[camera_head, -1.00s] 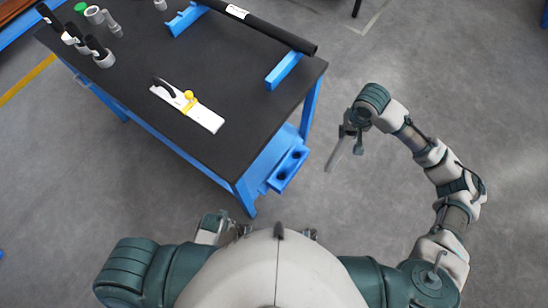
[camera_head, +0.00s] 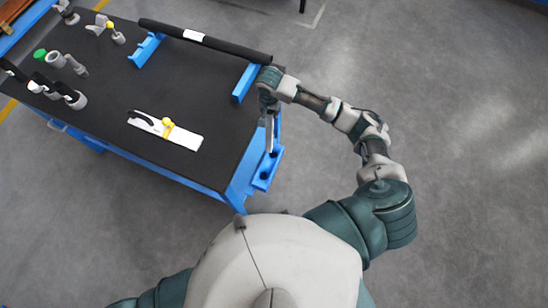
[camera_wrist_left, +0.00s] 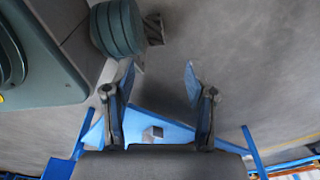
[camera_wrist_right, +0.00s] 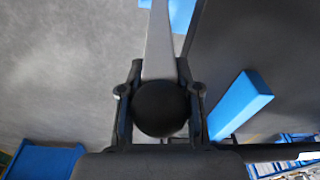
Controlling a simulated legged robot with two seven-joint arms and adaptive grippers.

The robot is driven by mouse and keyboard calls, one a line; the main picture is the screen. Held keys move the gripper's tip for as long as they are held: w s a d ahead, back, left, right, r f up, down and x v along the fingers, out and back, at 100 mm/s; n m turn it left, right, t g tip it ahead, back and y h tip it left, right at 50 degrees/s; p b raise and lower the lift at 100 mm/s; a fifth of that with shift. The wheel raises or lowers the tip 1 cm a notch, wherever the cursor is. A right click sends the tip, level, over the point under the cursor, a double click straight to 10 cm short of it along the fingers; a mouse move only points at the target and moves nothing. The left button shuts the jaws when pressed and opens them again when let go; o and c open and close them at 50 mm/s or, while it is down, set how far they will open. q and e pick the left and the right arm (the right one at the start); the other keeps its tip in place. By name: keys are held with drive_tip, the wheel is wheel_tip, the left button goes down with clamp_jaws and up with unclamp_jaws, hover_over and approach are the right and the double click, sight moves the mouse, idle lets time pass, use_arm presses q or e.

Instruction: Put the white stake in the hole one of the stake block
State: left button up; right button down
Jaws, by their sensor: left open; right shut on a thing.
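My right gripper (camera_head: 268,108) is shut on the white stake (camera_head: 269,134), beside the table's right edge in the head view. In the right wrist view the stake (camera_wrist_right: 159,38) points away from the gripper (camera_wrist_right: 157,75), with a round black end (camera_wrist_right: 160,108) between the fingers. The blue stake block (camera_head: 266,170) is on the table's side, just below the stake in the picture. Part of a blue piece, likely the block, shows beside the stake (camera_wrist_right: 182,14). The holes are not clear; I cannot tell whether the stake touches the block. My left gripper (camera_wrist_left: 158,88) is open and empty.
The black-topped table (camera_head: 215,115) has blue legs and edges. On it lie a white plate with a yellow knob (camera_head: 168,130), a long black tube (camera_head: 215,42) on blue supports (camera_head: 245,82), and several small parts at left. Grey floor at right is clear.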

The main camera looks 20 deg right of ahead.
sight(269, 131)
drive_tip(key=shift+s+d+f+m+p, duration=0.15)
drive_tip(key=shift+s+d+m+p, duration=0.15)
drive_tip(key=shift+m+p, duration=0.65)
drive_tip(key=shift+h, duration=0.3)
drive_tip(key=f, duration=1)
drive_tip(key=shift+d+f+b, duration=0.2)
drive_tip(key=shift+f+b, duration=0.1)
drive_tip(key=shift+b, duration=0.1)
use_arm(q)
drive_tip(key=s+a, duration=0.1)
drive_tip(key=s, duration=0.5)
drive_tip(key=shift+s+a+f, duration=0.15)
drive_tip(key=shift+a+f, duration=0.15)
drive_tip(key=shift+f, duration=0.15)
use_arm(e)
drive_tip(key=c, duration=0.8)
unclamp_jaws()
